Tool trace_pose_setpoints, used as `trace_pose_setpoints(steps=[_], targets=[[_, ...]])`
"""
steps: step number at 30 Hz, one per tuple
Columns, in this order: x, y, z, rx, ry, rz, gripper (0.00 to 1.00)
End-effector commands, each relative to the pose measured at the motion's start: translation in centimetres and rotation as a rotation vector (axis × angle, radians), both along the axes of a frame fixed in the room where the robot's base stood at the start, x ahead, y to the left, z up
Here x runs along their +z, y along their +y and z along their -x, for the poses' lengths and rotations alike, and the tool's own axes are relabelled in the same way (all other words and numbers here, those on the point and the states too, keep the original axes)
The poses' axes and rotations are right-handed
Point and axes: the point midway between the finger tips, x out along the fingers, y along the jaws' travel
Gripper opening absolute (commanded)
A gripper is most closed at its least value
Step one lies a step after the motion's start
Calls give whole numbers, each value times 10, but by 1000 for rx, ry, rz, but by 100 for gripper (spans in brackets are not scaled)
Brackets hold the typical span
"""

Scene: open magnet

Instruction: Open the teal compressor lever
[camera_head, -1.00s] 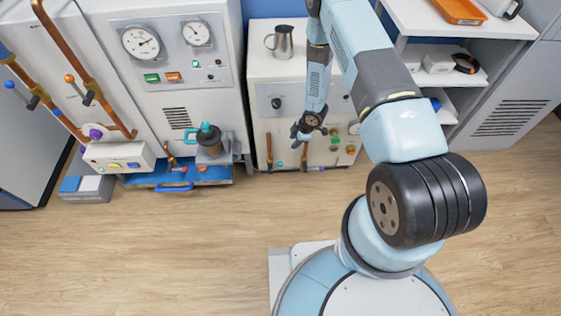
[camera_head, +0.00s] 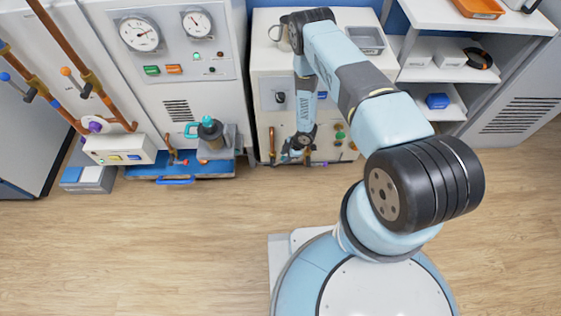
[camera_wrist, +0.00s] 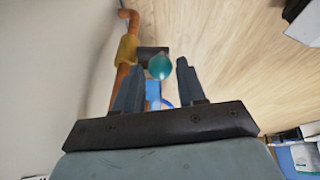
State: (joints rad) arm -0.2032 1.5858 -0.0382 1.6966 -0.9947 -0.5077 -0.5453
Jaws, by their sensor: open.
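A round teal knob (camera_wrist: 160,67) on a dark lever arm (camera_wrist: 150,51) shows in the wrist view, beside an orange pipe with a yellow collar (camera_wrist: 127,48). My gripper (camera_wrist: 159,64) is open. In the wrist picture, the knob lies between its two fingertips, and I see no clear contact. How deep it sits between them is hard to tell. In the head view, my gripper (camera_head: 298,152) is low at the front of the white cabinet (camera_head: 268,60), beside a copper pipe (camera_head: 272,145). The lever is mostly hidden there by my gripper.
A panel with gauges (camera_head: 138,34) and orange and blue handles stands at left. A purple-tipped handle (camera_head: 320,163) is close at right. Open wood floor (camera_head: 150,245) lies in front.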

Motion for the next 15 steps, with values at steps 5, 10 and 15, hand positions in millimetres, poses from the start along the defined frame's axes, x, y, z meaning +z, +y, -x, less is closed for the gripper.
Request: trace_pose_setpoints(steps=[5,10,15], targets=[[-27,11,-1,0,1,1,40],[-45,19,-3,0,1,1,40],[-53,22,-3,0,0,0,40]])
